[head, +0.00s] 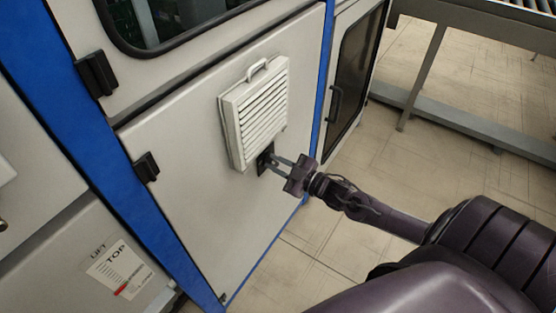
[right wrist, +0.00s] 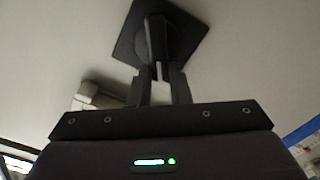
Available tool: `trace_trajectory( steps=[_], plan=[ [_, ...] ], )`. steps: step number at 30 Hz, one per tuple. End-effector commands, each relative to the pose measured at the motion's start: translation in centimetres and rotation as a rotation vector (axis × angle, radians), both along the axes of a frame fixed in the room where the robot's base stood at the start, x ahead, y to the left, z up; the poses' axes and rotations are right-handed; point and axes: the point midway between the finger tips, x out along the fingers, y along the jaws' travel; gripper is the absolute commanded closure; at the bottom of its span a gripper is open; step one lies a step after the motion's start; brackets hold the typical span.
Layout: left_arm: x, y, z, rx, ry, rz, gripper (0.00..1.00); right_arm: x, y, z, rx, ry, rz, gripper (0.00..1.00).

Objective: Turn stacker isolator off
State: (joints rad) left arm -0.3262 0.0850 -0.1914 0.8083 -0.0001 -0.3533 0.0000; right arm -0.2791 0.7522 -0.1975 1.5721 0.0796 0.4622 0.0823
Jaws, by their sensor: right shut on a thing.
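The isolator, a black square plate with a dark raised handle, sits on the pale cabinet door just below a louvred vent. It shows in the head view (head: 262,163) and at the top of the right wrist view (right wrist: 185,35). My right gripper (head: 275,160) reaches it from the right. In the right wrist view its fingers (right wrist: 160,78) are shut on the isolator's handle (right wrist: 156,38). The plate looks tilted relative to the gripper there. Any markings on the isolator are too small or hidden to read. My left gripper is in neither view.
The louvred vent (head: 258,112) with a top handle juts out just above the isolator. Blue frame posts (head: 135,185) edge the cabinet door (head: 190,210). A windowed door (head: 352,85) and a grey metal stand (head: 425,75) are at right. Tiled floor there is clear.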

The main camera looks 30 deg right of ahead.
Motion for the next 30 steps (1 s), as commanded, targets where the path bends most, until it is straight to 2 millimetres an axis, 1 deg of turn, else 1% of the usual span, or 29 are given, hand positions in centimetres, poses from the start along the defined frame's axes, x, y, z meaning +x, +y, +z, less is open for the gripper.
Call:
trace_trajectory(
  steps=[6, 14, 22, 30],
  plan=[
    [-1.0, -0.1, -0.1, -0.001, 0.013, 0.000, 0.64, -0.2, 0.4, -0.3, -0.191, -0.079, 0.001, 1.00],
    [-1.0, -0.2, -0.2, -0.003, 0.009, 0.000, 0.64, -0.3, 0.7, -0.9, -0.420, -0.174, 0.001, 1.00],
    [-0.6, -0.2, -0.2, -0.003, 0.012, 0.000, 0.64, -0.4, 1.0, -1.5, -0.642, -0.265, 0.002, 1.00],
    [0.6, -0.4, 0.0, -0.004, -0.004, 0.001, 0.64, -0.4, 1.1, -1.9, -0.807, -0.334, 0.002, 1.00]
  ],
)
